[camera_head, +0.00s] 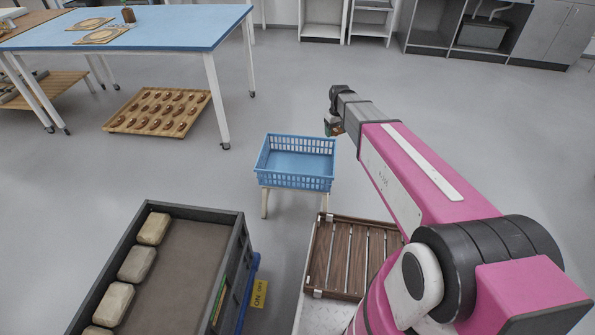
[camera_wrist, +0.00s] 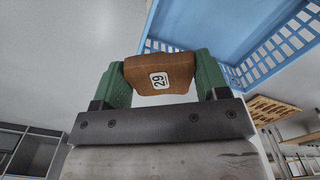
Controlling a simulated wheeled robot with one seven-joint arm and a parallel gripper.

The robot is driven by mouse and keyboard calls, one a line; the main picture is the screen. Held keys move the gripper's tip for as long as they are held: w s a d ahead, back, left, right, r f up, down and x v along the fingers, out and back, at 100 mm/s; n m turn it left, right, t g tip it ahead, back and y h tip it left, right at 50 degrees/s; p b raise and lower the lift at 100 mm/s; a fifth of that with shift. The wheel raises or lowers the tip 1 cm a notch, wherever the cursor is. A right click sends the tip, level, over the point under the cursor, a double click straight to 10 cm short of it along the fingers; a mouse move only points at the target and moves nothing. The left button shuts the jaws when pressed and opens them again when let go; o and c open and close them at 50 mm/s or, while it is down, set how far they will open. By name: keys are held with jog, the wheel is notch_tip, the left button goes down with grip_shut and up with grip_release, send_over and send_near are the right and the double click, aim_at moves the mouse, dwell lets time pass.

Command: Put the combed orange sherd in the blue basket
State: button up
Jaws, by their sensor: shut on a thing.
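My gripper (camera_wrist: 160,80) is shut on an orange-brown sherd (camera_wrist: 175,68) with a white label reading 29, held between two green fingers in the wrist view. Any combing on the sherd does not show clearly. The blue basket (camera_wrist: 205,30) is beyond the sherd, to its upper right in that view. In the head view the empty-looking blue basket (camera_head: 297,181) stands on a small stand. My gripper (camera_head: 334,127) is to the right of the basket and apart from it, at the end of my pink arm. The sherd is small and hard to make out there.
A dark crate (camera_head: 243,240) with several stone-like blocks stands at the lower left. A slatted wooden rack (camera_head: 345,255) lies below the basket. A blue-topped table (camera_head: 180,30) is at the upper left, with a tray of brown pieces (camera_head: 205,100) under it. Grey floor surrounds the basket.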

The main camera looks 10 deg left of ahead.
aim_at(312, 171)
jog(key=a+f+n, duration=0.1)
jog(key=a+f, duration=0.2)
jog(key=f, duration=0.5)
jog(key=a+f, duration=0.3)
jog(key=f, duration=0.4)
jog(key=s+a+f+n, duration=0.1)
jog(key=a+f, duration=0.2)
jog(key=f, duration=0.5)
jog(key=shift+a+f+n, duration=0.15)
jog(key=shift+f+n, duration=0.15)
jog(key=shift+f, duration=0.15)
jog(key=o, duration=0.9)
notch_tip(312, 171, up, 12)
jog(key=s+d+r+m, duration=0.3)
jog(key=s+d+r, duration=0.2)
jog(key=d, duration=0.6)
jog(key=s+d+r+m, duration=0.3)
jog(key=s+d+r, duration=0.2)
jog(key=s+d, duration=0.3)
jog(key=s+d+r+m, duration=0.3)
jog(key=s+d+r, duration=0.2)
jog(key=d, duration=0.8)
jog(key=shift+s+d+r+m, duration=0.15)
jog(key=shift+s, duration=0.55)
jog(key=shift+s+d+r+m, duration=0.1)
jog(key=shift+s+d+m, duration=0.05)
jog(key=shift+s, duration=0.5)
